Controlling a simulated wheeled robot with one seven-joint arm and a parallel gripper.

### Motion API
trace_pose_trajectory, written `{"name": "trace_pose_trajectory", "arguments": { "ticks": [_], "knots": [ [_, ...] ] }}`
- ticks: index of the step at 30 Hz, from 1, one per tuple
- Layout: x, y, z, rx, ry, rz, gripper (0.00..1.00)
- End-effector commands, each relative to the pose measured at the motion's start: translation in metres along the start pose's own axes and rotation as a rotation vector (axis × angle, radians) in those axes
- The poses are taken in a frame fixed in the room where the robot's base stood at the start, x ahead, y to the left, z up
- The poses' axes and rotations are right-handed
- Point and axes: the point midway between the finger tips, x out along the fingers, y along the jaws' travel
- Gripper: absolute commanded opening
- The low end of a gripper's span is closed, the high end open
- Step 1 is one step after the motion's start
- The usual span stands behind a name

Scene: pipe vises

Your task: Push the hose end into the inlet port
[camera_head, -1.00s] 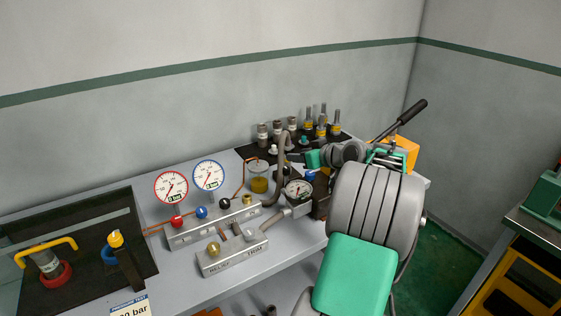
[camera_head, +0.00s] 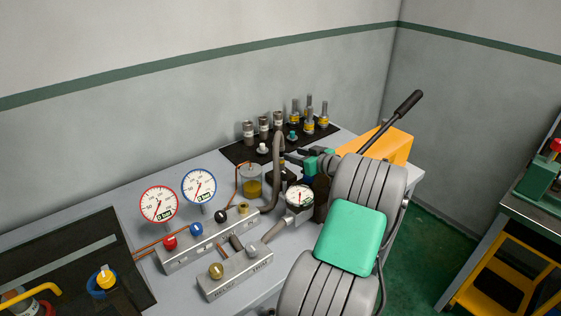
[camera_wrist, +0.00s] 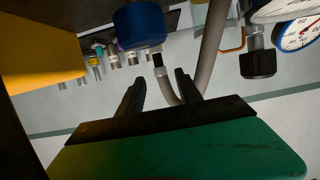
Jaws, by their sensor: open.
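A grey hose (camera_head: 277,160) arches up from the bench behind the round gauge. In the wrist view the hose (camera_wrist: 209,50) curves to a dark end (camera_wrist: 158,62) between the spread fingers. A blue collar with a metal tip (camera_wrist: 138,25) is close beside this end; I cannot tell whether they touch. The blue part also shows in the head view (camera_head: 309,182), partly behind my arm. Which part is the inlet port is unclear. My gripper (camera_wrist: 160,92) is open, its two dark fingers apart around the hose end region. In the head view my gripper (camera_head: 296,157) is partly hidden.
Several fittings (camera_head: 278,122) stand on a black mat behind. A manifold (camera_head: 205,240), two dial gauges (camera_head: 198,187) and a jar (camera_head: 250,187) are at left.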

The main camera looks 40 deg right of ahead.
Motion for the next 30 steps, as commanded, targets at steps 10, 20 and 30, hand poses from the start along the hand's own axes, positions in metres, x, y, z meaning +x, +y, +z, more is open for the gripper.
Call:
{"name": "trace_pose_trajectory", "arguments": {
  "ticks": [10, 20, 30],
  "knots": [
    [0.037, 0.0, -0.001, 0.002, -0.003, -0.001, 0.42],
    [0.073, 0.003, 0.001, 0.002, -0.001, 0.005, 0.42],
    [0.073, 0.003, 0.001, 0.002, -0.001, 0.004, 0.24]
  ]
}}
